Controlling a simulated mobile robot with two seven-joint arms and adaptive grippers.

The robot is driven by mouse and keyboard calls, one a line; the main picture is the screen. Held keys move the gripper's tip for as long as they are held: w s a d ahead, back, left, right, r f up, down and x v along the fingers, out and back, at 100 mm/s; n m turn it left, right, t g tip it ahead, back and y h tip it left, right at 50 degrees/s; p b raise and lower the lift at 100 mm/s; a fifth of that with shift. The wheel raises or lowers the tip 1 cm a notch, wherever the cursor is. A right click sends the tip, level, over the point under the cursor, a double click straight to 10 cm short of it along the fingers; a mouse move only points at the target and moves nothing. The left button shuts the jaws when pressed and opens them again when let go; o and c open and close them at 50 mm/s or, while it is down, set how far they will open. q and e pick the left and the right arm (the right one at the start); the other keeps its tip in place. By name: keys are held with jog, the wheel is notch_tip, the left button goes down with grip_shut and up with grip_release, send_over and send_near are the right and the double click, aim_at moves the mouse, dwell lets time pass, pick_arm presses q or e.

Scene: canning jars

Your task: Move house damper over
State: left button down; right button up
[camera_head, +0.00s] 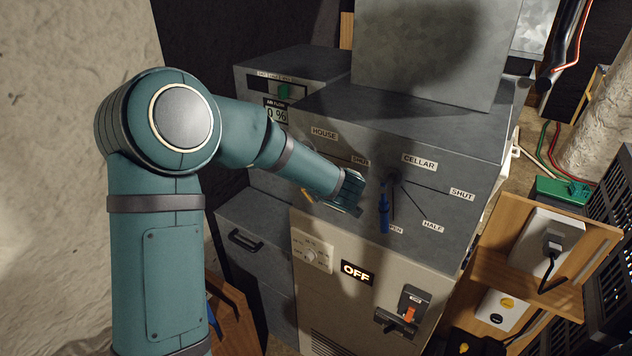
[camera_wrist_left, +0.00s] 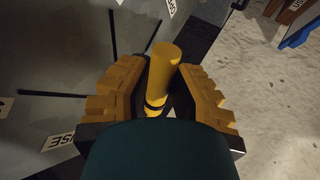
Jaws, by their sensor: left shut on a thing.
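The house damper handle is a yellow cylinder (camera_wrist_left: 163,70) in the left wrist view. My left gripper (camera_wrist_left: 163,98) is shut on it, with an ochre ridged finger on each side. In the head view my left gripper (camera_head: 350,195) is at the front of the grey duct box, below the HOUSE label (camera_head: 324,133) and beside a SHUT label. My gripper and arm hide most of the house damper there, so I cannot tell its exact setting. The cellar damper's blue handle (camera_head: 384,212) hangs down close to the right of my gripper, towards its OPEN label. My right gripper is not in view.
Below the duct is a cream unit with a lit OFF sign (camera_head: 358,272) and an orange switch (camera_head: 409,313). An airflow display (camera_head: 277,113) reads about 0.96. A wooden shelf (camera_head: 552,240) with a plug stands at the right. A pale rough wall is at the left.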

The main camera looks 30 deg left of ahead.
pick_arm(q)
jog(key=c, duration=0.8)
grip_release()
jog(key=shift+c, duration=0.2)
jog(key=shift+r, duration=0.1)
jog(key=v, duration=1.2)
